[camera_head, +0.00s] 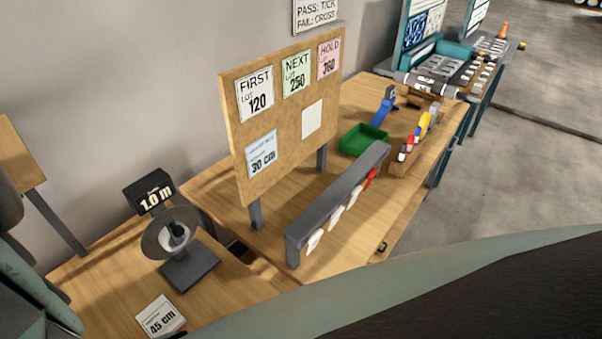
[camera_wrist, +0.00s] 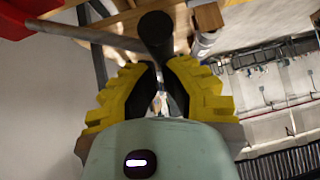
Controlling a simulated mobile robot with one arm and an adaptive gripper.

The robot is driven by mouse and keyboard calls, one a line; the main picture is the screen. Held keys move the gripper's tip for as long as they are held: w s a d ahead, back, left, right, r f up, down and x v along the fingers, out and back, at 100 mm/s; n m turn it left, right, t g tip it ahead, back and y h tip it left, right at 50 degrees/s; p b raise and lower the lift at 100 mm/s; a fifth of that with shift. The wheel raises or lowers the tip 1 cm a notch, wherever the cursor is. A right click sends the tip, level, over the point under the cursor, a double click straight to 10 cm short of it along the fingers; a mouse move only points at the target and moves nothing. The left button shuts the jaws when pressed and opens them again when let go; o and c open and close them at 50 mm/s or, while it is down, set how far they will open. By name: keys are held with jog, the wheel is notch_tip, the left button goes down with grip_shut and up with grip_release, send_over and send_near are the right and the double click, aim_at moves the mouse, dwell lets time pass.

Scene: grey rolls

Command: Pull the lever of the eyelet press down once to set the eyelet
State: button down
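In the wrist view my gripper (camera_wrist: 159,68) has two yellow ridged fingers that slant in towards each other. A dark round-ended bar or knob (camera_wrist: 156,25) lies at the fingertips, and a grey rod (camera_wrist: 85,32) runs from it to the left. It may be the press lever, but I cannot tell for certain. The dark part overlaps the gap between the fingers, so I cannot tell whether they are closed on it. In the head view my gripper does not show. A small blue device (camera_head: 384,107) stands on the far bench; I cannot tell whether it is the eyelet press.
In the head view a card board (camera_head: 290,125) stands on the wooden bench. A green tray (camera_head: 362,140) and a wooden tool rack (camera_head: 405,165) stand behind.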

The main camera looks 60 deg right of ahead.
jog(key=shift+s+f+b, duration=0.25)
jog(key=shift+f+b, duration=0.2)
jog(key=shift+b, duration=0.15)
jog(key=f+b, duration=0.1)
jog(key=s+f+t+b, duration=0.1)
jog(key=b, duration=0.1)
jog(key=shift+s+a+f+n, duration=0.1)
jog(key=shift+n, duration=0.3)
notch_tip(320, 180, down, 8)
jog(key=s+n+t+b, duration=0.2)
jog(key=t+b, duration=0.3)
jog(key=b, duration=0.5)
jog(key=shift+n+b, duration=0.3)
